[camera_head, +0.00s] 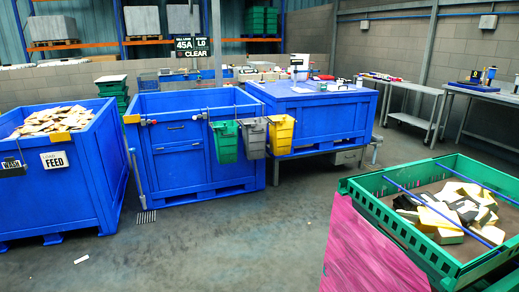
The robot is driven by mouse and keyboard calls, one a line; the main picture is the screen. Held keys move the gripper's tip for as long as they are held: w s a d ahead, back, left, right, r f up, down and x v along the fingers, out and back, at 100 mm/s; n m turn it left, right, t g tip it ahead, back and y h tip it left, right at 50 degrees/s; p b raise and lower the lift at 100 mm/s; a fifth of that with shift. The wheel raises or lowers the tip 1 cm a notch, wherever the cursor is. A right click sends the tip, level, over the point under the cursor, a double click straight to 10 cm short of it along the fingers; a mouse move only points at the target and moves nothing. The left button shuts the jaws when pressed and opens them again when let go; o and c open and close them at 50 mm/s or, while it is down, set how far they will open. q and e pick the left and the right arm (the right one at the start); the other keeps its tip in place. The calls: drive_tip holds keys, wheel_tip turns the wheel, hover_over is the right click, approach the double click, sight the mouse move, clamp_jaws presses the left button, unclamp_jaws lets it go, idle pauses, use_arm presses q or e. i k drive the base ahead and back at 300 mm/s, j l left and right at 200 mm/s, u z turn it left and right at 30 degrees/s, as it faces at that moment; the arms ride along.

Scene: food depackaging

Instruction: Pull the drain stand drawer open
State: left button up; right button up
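The middle blue stand (226,178) has an open top and a front of framed panels. One panel, with a short dark handle (176,128) near its top, looks like a drawer front and sits flush with the stand's face. I cannot tell for certain that this is the drain stand drawer. Neither of my grippers is in view.
A blue bin of packs (92,196) stands left. Green, grey and yellow buckets (281,134) hang at the stand's right front. A green crate of packs (395,217) and magenta panel (362,255) occupy the lower right. The centre floor (230,245) is clear.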

sight(341, 152)
drive_tip(key=i+j+u, duration=0.3)
drive_tip(key=i, duration=0.65)
drive_tip(key=i+u, duration=0.25)
drive_tip(key=i, duration=0.7)
drive_tip(key=i+l+z, duration=0.1)
drive_tip(key=i+z, duration=0.7)
drive_tip(key=i+j+z, duration=0.2)
drive_tip(key=i+z, duration=0.2)
drive_tip(key=i+j+z, duration=0.4)
drive_tip(key=i+l+z, duration=0.2)
drive_tip(key=i+z, duration=0.25)
drive_tip(key=i, duration=0.25)
drive_tip(key=i+z, duration=0.45)
drive_tip(key=i, duration=0.25)
